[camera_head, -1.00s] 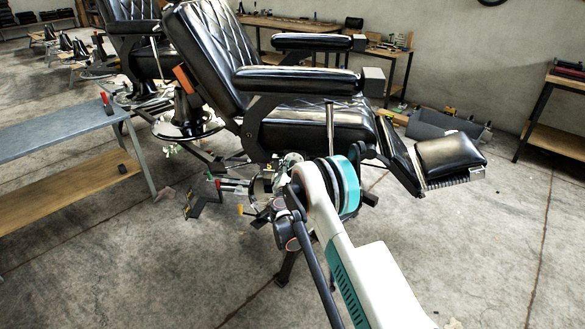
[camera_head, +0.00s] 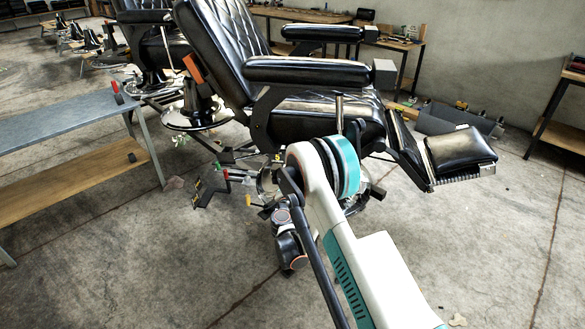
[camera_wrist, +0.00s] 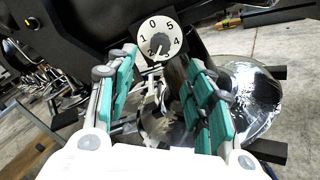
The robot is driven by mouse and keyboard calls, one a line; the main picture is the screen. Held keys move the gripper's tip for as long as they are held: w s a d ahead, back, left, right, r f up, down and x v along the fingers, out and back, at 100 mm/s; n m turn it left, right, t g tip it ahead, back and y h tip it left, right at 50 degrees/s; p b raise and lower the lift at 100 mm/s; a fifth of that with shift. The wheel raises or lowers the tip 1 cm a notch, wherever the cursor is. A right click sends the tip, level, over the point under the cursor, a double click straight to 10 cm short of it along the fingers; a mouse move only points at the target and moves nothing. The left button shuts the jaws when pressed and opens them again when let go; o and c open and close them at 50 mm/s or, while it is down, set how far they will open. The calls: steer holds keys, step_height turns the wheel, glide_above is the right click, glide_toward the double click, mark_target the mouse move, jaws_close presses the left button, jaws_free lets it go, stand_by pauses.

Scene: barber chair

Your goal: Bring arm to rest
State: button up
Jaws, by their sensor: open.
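My gripper (camera_wrist: 158,74) is open in the wrist view, with its two teal-padded fingers apart and nothing held between them. A white round dial (camera_wrist: 158,40) with numbers and a grey knob shows beyond the fingertips; I see no clear contact. A shiny metal round base (camera_wrist: 250,98) is to the right of the fingers. In the head view my white and teal arm (camera_head: 345,225) reaches from the lower right towards the underside of the reclined black barber chair (camera_head: 310,105). The arm hides my fingers there.
A grey-topped bench (camera_head: 65,128) with a wooden lower shelf stands at the left. The chair's footrest (camera_head: 460,152) juts out at the right. A second chair (camera_head: 150,50) and a back table (camera_head: 300,15) stand behind.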

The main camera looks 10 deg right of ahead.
steer(key=d+r+m+g, duration=0.2)
steer(key=d+r+m, duration=0.15)
steer(key=r, duration=0.55)
steer(key=s+d+r+m+g, duration=0.45)
steer(key=s+r+m, duration=0.55)
steer(key=s+r, duration=0.55)
steer(key=s+a+m+g+y, duration=0.1)
steer(key=s+m, duration=0.4)
steer(key=s, duration=1.2)
steer(key=s+a+m+g+y, duration=0.2)
steer(key=s+m+y, duration=0.3)
steer(key=s, duration=1.1)
steer(key=shift+s+a+m, duration=0.35)
steer(key=shift+m, duration=0.1)
steer(key=shift+r, duration=0.1)
